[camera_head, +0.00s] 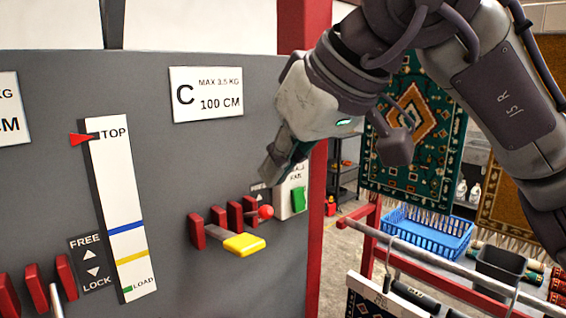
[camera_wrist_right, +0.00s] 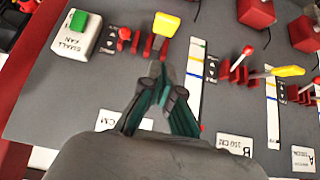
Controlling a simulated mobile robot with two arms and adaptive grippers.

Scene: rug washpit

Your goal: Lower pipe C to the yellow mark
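The C sign (camera_head: 206,94) is on the grey panel. Left of it, a white scale (camera_head: 118,190) has TOP, blue, yellow and green LOAD marks. Its red pointer (camera_head: 81,139) is at TOP, well above the yellow mark (camera_head: 127,258). A lever with a yellow handle (camera_head: 243,245) sticks out between red blocks below the sign; it also shows in the right wrist view (camera_wrist_right: 165,25). My right gripper (camera_head: 272,172) is above the handle, apart from it and empty. My left gripper is not in view. I cannot tell which bar is pipe C.
A red-knobbed lever (camera_head: 265,211) stands close right of the yellow handle, beside the green fan switch (camera_head: 298,199). A red post (camera_head: 317,220) edges the panel. Beyond are a blue basket (camera_head: 430,236) and hanging rugs (camera_head: 411,135). Another yellow lever (camera_wrist_right: 287,71) belongs to the neighbouring station.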

